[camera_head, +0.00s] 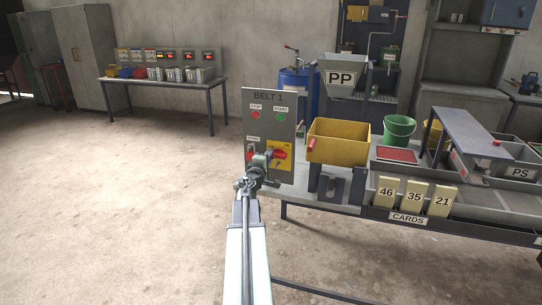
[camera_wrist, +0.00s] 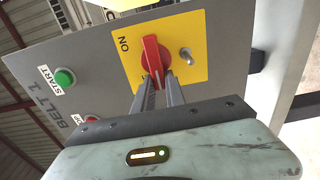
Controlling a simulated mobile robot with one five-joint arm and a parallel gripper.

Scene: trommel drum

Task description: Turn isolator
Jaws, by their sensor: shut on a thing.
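The isolator is a red rotary handle (camera_wrist: 153,60) on a yellow plate (camera_wrist: 188,38) with an ON label beside it, in the wrist view. My gripper (camera_wrist: 157,82) is shut on the handle, one finger on each side of its near end. In the head view my gripper (camera_head: 264,163) is at the lower part of the grey BELT 1 panel (camera_head: 268,104), partly covering the yellow plate (camera_head: 283,157) and red handle (camera_head: 278,154). A small metal pin (camera_wrist: 185,54) stands out of the plate beside the handle.
A green START button (camera_head: 279,115) and a red STOP button (camera_head: 256,115) sit higher on the panel. A yellow bin (camera_head: 338,141) with a red handle stands close to the panel's right. Open floor lies to the left.

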